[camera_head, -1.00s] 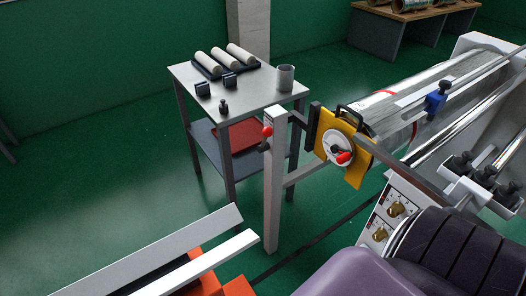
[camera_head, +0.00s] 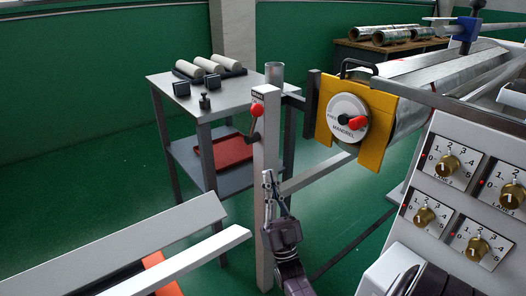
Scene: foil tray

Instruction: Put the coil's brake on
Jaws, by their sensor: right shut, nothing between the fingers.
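The brake lever has a red knob (camera_head: 257,110) on a dark arm, mounted on a white upright post (camera_head: 265,160) with a small label at its top. The knob stands above its dark pivot. My right gripper (camera_head: 268,178) is shut and empty, in front of the post and well below the knob. I cannot tell if it touches the post. The foil coil (camera_head: 408,112) lies on its mandrel to the right, behind a yellow plate (camera_head: 374,145) with a white dial (camera_head: 347,117) and red handle (camera_head: 357,123). My left gripper is not in view.
A metal side table (camera_head: 225,95) with white rolls, dark blocks and a cup stands behind the post. A control panel (camera_head: 458,200) with several brass knobs fills the right. Pale rails (camera_head: 150,250) cross the lower left. A crossbar joins the post low on its right.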

